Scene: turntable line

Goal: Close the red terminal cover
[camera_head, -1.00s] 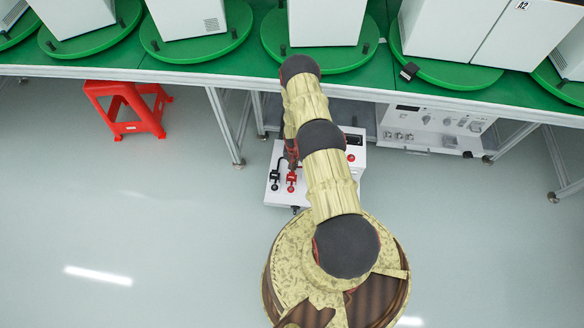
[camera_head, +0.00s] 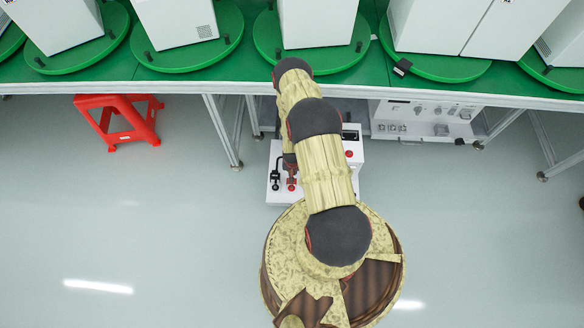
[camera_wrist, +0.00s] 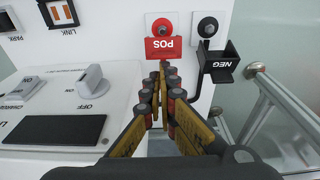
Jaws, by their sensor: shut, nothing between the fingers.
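The red terminal cover (camera_wrist: 163,48), marked POS upside down in the wrist view, stands open. Its dark terminal post (camera_wrist: 162,27) is exposed beside it on a white plate. My gripper (camera_wrist: 164,68) is shut and empty, with its fingertips right at the cover's near edge; I cannot tell whether they touch it. The head view shows the red cover (camera_head: 292,184) small, on the front left of the white unit (camera_head: 313,193).
The black NEG cover (camera_wrist: 219,67) is also open, with a black cable beside it. A white switch panel (camera_wrist: 68,108) lies to the left in the wrist view, and a metal frame (camera_wrist: 278,105) to the right. A red stool (camera_head: 118,120) stands left under the green bench.

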